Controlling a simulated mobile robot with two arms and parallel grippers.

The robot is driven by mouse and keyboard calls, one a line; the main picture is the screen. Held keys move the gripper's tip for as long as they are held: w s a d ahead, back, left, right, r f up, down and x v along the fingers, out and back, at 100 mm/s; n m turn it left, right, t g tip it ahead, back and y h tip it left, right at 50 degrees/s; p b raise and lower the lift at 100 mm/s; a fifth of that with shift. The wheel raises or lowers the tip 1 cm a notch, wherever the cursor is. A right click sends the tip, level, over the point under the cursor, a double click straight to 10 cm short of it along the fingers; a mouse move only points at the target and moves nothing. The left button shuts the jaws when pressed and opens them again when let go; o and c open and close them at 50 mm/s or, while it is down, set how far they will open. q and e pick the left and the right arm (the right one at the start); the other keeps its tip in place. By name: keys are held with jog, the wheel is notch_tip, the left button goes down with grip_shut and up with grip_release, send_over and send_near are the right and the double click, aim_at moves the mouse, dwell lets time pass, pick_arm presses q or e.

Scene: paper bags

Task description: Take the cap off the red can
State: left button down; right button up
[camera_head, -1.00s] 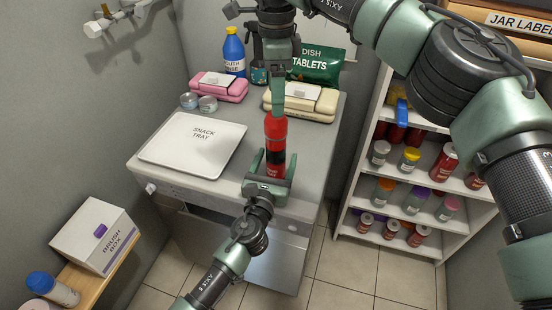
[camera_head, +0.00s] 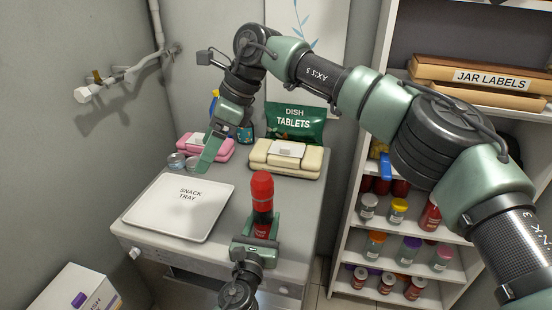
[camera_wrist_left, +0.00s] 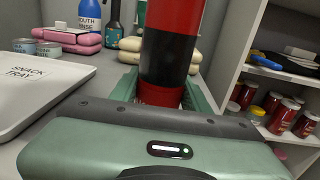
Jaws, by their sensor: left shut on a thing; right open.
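The red can (camera_head: 262,226) has a black band and stands upright over the counter's front part. Its rounded red cap (camera_head: 262,185) sits on top. My left gripper (camera_head: 257,240) is shut around the can's lower part. In the left wrist view the can (camera_wrist_left: 170,55) rises between the fingers and its top is cut off by the frame. My right gripper (camera_head: 210,156) is open and empty, above the counter to the left of the can and apart from it. Whether the can's base touches the counter is hidden.
A white snack tray (camera_head: 180,212) lies left of the can. Behind are a pink case (camera_head: 215,148), a cream case (camera_head: 286,158), small tins (camera_head: 177,161) and a green dish tablets bag (camera_head: 294,124). A shelf (camera_head: 445,238) of jars stands right.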

jog(key=w+a+r+m+t+y, duration=0.1)
jog(key=a+r+m+y, duration=0.3)
jog(key=r, duration=0.5)
jog(key=w+a+r+m+t+y, duration=0.1)
jog(key=a+r+m+y, duration=0.2)
jog(key=a+r+y, duration=0.4)
jog(key=w+d+r+m+t, duration=1)
jog(key=r+m+t, duration=0.15)
jog(key=m, duration=0.55)
jog(key=w+d+f+m+t+h, duration=0.4)
jog(key=d+m+h, duration=0.25)
jog(key=m, duration=0.35)
jog(key=m+g+h, duration=0.7)
jog(key=m+g, duration=0.3)
jog(key=g, duration=0.5)
send_near(264, 177)
jog(key=x, duration=1.1)
jog(key=shift+w+f, duration=0.15)
jog(key=shift+f, duration=0.05)
